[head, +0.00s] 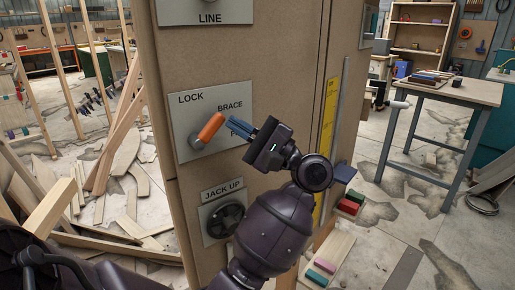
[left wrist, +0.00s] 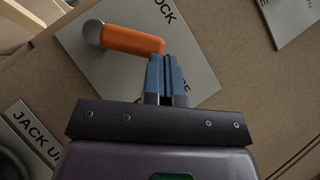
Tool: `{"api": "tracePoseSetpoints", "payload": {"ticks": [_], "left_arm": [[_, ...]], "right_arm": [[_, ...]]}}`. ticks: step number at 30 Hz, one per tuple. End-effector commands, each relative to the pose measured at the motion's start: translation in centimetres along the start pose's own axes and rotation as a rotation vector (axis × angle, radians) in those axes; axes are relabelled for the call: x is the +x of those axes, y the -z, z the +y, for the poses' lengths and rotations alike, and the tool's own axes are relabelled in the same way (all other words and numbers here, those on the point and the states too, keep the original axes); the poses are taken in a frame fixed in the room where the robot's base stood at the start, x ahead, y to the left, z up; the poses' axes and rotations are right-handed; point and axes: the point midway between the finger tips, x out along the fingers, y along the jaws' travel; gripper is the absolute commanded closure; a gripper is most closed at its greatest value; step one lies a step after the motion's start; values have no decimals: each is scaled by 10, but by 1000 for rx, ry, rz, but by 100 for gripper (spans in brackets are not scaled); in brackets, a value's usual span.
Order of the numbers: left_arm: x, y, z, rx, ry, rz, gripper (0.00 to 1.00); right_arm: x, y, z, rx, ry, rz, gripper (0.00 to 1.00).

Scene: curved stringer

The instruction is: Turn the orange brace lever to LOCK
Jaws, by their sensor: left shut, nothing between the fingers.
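The orange brace lever (head: 211,127) is on a grey plate (head: 183,101) marked LOCK at the upper left and BRACE at the right. Its grey pivot (head: 196,141) is at the lower left, and the orange handle slants up to the right, between the two words. My left gripper (head: 231,124) is shut and empty, its blue fingertips right beside the handle's free end. In the left wrist view the fingertips (left wrist: 164,60) are at the end of the orange lever (left wrist: 133,39); I cannot tell if they touch. My right gripper is not in view.
A black knob (head: 226,220) on the JACK UP plate (head: 222,190) is below, near my left arm. The LINE plate (head: 206,12) is above. A yellow strip (head: 327,140) runs down the panel's right side. Wooden planks (head: 118,190) lean and lie at the left.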

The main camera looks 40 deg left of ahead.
Motion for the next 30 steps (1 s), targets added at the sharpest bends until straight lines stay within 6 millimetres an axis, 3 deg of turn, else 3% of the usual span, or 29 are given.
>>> {"api": "tracePoseSetpoints", "payload": {"ticks": [1, 5, 16, 30], "left_arm": [[-2, 3, 2, -28, -30, 2, 100], [5, -4, -2, -115, -118, 2, 100], [25, -24, -9, -352, -355, 1, 100], [39, -38, -8, -352, -352, 0, 100]], "right_arm": [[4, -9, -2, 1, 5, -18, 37], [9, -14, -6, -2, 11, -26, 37], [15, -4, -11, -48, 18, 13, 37], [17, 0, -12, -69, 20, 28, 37]]}}
